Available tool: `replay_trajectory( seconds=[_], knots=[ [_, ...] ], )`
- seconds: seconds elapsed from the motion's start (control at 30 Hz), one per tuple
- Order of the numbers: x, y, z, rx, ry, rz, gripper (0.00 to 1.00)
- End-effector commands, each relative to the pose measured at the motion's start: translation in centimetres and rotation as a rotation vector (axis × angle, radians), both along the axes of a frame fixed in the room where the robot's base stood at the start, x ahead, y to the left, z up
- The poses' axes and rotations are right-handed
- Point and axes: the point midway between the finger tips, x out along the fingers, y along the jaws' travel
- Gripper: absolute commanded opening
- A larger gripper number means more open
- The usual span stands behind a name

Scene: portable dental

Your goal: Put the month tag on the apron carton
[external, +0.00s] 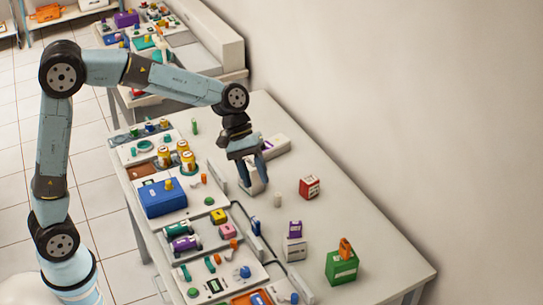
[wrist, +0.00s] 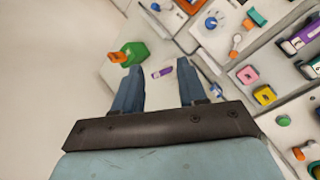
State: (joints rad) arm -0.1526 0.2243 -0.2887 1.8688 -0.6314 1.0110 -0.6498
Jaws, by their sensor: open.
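My gripper (external: 256,181) is open and empty above the table's middle; its fingers point down, and they also show in the wrist view (wrist: 158,68). I cannot tell by label which object is the month tag or the apron carton. A green carton (external: 341,268) with an upright orange tag (external: 345,247) on top stands near the right end; both also show in the wrist view, carton (wrist: 134,53) and tag (wrist: 118,57). A white box (external: 294,249) has a purple piece (external: 295,229) on top; the purple piece appears between my fingers in the wrist view (wrist: 162,72).
A blue case (external: 163,197), yellow jars (external: 188,162) and trays of small parts fill the left side. The table's right side is mostly clear.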

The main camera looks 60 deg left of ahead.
Motion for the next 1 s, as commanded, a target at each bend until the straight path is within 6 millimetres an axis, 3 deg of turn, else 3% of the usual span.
replay_trajectory(
  seconds=[0.2,0.5,0.8,1.0],
  knots=[
    [-6.0,2.7,2.9,0.153,-0.149,-0.118,0.41],
    [-14.2,6.9,5.5,0.354,-0.326,-0.280,0.41],
    [-22.5,11.2,6.6,0.542,-0.477,-0.440,0.41],
    [-27.8,13.9,6.3,0.658,-0.563,-0.547,0.41]
  ],
)
